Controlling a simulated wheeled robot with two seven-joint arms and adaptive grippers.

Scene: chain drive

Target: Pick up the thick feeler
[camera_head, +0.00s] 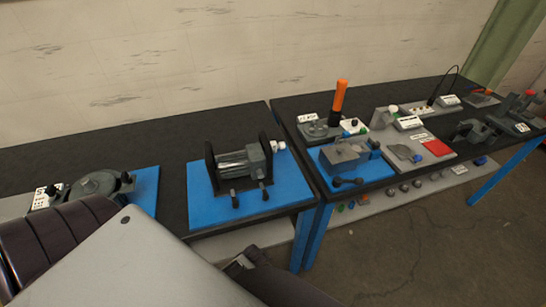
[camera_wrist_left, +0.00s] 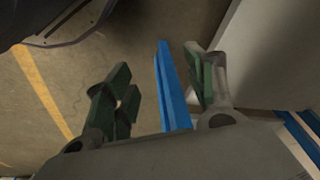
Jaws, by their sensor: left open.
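I cannot pick out the thick feeler in either view; the parts on the benches are small and unlabelled at this size. In the left wrist view my left gripper (camera_wrist_left: 160,82) is open and empty, its green-padded fingers apart. It points down past a blue bench leg (camera_wrist_left: 172,90) towards the floor, with no bench part between the fingers. In the head view my own arm covers the lower left, and the left gripper's fingers do not show there. My right gripper is in neither view.
Two black benches (camera_head: 165,148) stand along the wall. A blue mat (camera_head: 208,206) carries a roller fixture (camera_head: 240,163); another blue mat (camera_head: 146,187) holds a round part (camera_head: 98,185). The right bench has a grey block (camera_head: 345,155), an orange-handled tool (camera_head: 339,97) and a red pad (camera_head: 436,147).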

